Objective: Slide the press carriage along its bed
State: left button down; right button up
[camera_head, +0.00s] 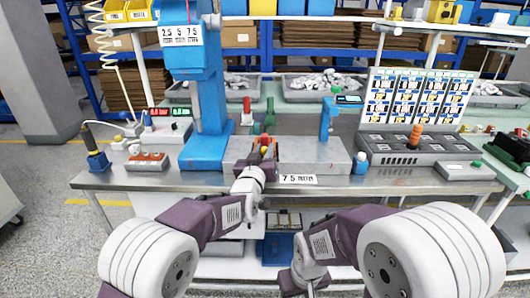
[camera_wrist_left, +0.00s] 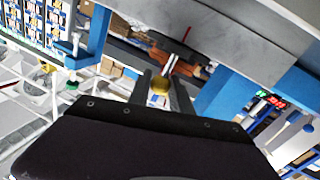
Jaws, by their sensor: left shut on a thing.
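My left gripper (camera_head: 262,150) is at the near side of the grey metal press bed (camera_head: 312,152), right of the blue press column (camera_head: 212,105). A bit of red and yellow shows between the fingers in the head view. The knob appears to belong to the press carriage, which my gripper mostly hides. My right gripper (camera_head: 303,280) is low in front of the bench, and its fingers cannot be made out.
A grey socket tray (camera_head: 415,150) with an orange knob and a panel of cards (camera_head: 418,97) stand to the right. Control boxes (camera_head: 165,125) stand at the left.

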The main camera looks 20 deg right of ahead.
dwell(0.3)
pick_arm(q)
jog(key=c, duration=1.2)
grip_release()
jog(key=v, duration=0.9)
